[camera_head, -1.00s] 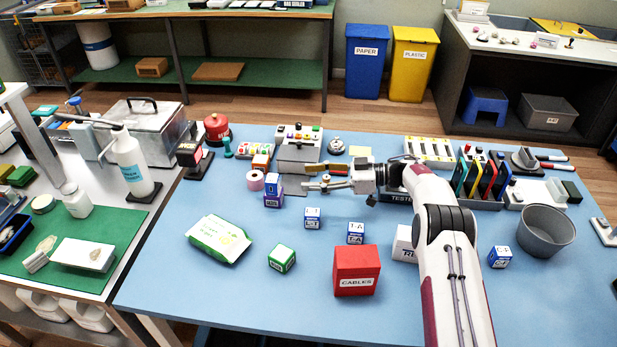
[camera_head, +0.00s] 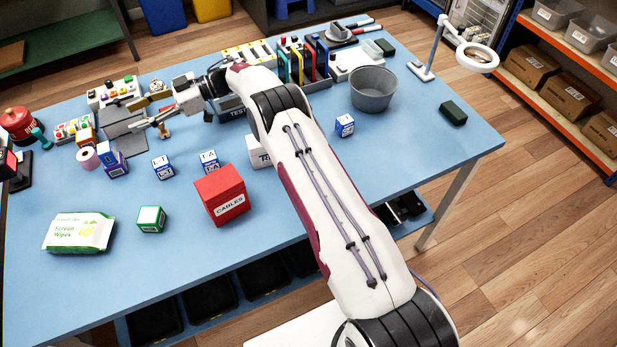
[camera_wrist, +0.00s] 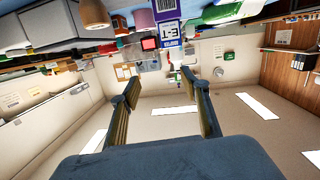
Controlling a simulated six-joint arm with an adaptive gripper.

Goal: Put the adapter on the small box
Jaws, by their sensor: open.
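No thing here is clearly marked as the adapter. Small blue-and-white labelled boxes stand on the blue table: one (camera_head: 162,167) in front of my gripper, one (camera_head: 209,161) to its right, and one (camera_head: 345,125) farther right. Another small blue-and-white box (camera_head: 107,154) sits on a purple box (camera_head: 116,169) at the left. In the wrist view, upside down, a labelled blue-and-white box (camera_wrist: 169,33) shows against a purple box (camera_wrist: 166,10). My gripper (camera_head: 151,128) is open and empty, above the table beside a grey panel; its fingers (camera_wrist: 157,78) are spread in the wrist view.
A red CABLES box (camera_head: 221,195), a green-and-white box (camera_head: 151,219) and a wipes pack (camera_head: 78,232) stand at the front. A pink roll (camera_head: 88,158) is beside the purple box. A grey bowl (camera_head: 373,89) stands at the right.

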